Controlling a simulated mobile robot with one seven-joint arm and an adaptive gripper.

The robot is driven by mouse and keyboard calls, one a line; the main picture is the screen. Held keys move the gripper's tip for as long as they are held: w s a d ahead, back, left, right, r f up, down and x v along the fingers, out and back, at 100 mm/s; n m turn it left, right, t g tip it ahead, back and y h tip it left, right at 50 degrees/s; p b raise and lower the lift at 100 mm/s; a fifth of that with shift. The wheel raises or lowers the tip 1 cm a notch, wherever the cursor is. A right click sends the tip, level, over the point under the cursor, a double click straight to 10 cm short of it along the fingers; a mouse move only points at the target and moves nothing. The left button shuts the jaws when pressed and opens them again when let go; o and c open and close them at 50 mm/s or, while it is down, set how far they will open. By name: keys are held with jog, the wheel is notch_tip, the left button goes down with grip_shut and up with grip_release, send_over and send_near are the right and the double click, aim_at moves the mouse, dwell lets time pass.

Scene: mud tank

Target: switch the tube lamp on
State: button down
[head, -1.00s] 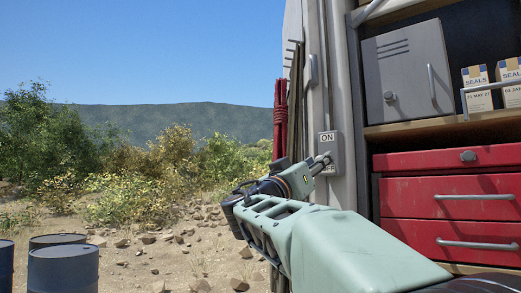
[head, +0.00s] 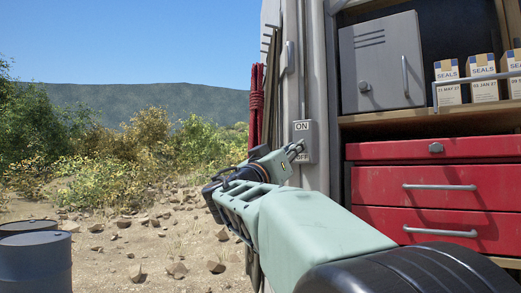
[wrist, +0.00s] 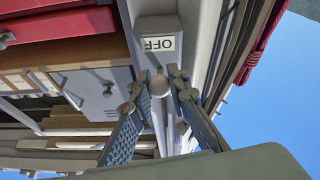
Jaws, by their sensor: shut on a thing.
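The switch box (head: 302,141) is a grey plate on the pale post at the left edge of the open cabinet. Its ON label (head: 301,126) is at the top and its OFF label (head: 303,156) at the bottom. The OFF label also shows in the wrist view (wrist: 158,44). My gripper (head: 294,150) is at the front of the box, between the labels. In the wrist view, my gripper (wrist: 158,79) has its two fingers on either side of a pale rounded switch lever (wrist: 158,87), shut on it. I cannot make out the tube lamp.
Red drawers (head: 437,187) with grey handles, a grey metal locker (head: 382,62) and boxes marked SEALS (head: 484,78) are to the right. Red rolled poles (head: 256,105) hang left of the post. Blue drums (head: 36,262) stand on open stony ground at the left.

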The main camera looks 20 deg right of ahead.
jog(key=shift+r, duration=0.2)
jog(key=shift+s+a+r+g+y+p, duration=0.15)
jog(key=shift+r+g+y+p, duration=0.3)
jog(key=shift+p, duration=0.75)
notch_tip(320, 180, up, 2)
jog(key=g+y+p, duration=0.2)
jog(key=y+p, duration=0.1)
jog(key=p, duration=0.3)
jog(key=shift+r+p, duration=0.1)
jog(key=shift+p, duration=0.25)
jog(key=r+g+y+p, duration=0.1)
jog(key=p, duration=0.3)
jog(key=shift+y, duration=0.35)
jog(key=g+y+p, duration=0.2)
jog(key=p, duration=0.1)
jog(key=shift+d+r, duration=0.1)
jog(key=shift+d, duration=0.1)
jog(key=shift+p, duration=0.35)
jog(key=c, duration=1.8)
grip_release()
jog(key=shift+w, duration=0.2)
jog(key=shift+c, duration=0.2)
jog(key=shift+a, duration=0.1)
